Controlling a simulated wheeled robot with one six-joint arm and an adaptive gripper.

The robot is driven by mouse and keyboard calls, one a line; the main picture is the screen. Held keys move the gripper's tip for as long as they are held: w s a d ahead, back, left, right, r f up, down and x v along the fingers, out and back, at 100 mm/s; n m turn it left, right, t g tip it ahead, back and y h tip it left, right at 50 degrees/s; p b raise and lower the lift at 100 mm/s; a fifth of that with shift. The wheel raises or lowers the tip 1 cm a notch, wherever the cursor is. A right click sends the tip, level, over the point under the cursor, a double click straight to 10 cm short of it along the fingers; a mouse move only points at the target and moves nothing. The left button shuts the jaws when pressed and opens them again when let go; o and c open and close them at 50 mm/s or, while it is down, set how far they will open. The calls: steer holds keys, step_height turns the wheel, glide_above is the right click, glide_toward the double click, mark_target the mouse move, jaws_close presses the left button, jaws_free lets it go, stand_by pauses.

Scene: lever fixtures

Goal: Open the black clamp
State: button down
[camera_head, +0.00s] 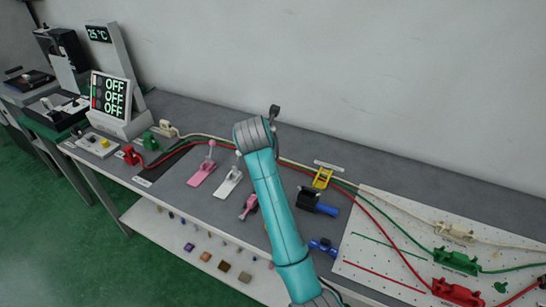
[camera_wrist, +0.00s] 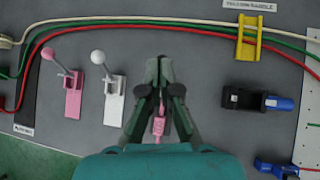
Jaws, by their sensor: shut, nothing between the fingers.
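The black clamp (camera_head: 308,197) sits on the grey bench right of my arm in the head view, with a blue handle (camera_head: 327,209) pointing right. In the wrist view the black clamp (camera_wrist: 240,98) lies to the right of my gripper, its blue handle (camera_wrist: 278,103) also to the right. My gripper (camera_wrist: 159,62) is shut and empty above the bench, apart from the clamp. It is over a pink fixture (camera_wrist: 158,124), partly hidden by the fingers. The head view hides my gripper behind my arm.
A pink lever (camera_wrist: 73,92) and a white lever (camera_wrist: 115,92) stand left of my gripper. A yellow cable saddle (camera_wrist: 248,38) is above the clamp, with cables running through it. Another blue-handled fixture (camera_wrist: 275,169) is below. Bare bench separates my gripper and the clamp.

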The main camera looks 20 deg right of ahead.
step_height(320, 180, up, 10)
steer(key=s+d, duration=0.1)
steer(key=shift+d, duration=0.35)
